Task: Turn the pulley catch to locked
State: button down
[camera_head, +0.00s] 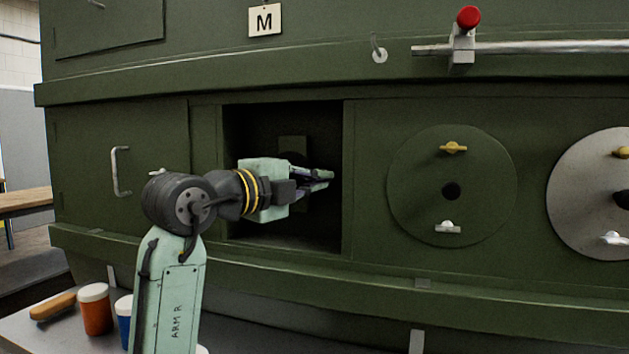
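My gripper (326,179) reaches into a dark square recess (240,130) in the green fuselage wall, its fingers pointing right. The two fingers show close together from the side; whether they are apart or shut is unclear. A dark green plate (292,145) shows behind the gripper in the recess, partly hidden by it. No part is marked as the pulley catch. A green disc (420,190) right of the recess carries a yellow wing knob (453,147) and a white wing knob (447,227). My gripper is apart from both knobs.
A grey disc (575,205) with similar knobs is at the right edge. A metal rail (550,47) with a red knob (468,17) runs above. An "M" sign (265,20) hangs at the top.

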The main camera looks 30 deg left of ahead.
jog(key=c, duration=1.8)
grip_release()
jog(key=s, duration=0.4)
jog(key=s+a, duration=0.1)
jog(key=s, duration=0.3)
jog(key=s+a, duration=0.1)
jog(key=s, duration=0.3)
jog(key=shift+w, duration=0.1)
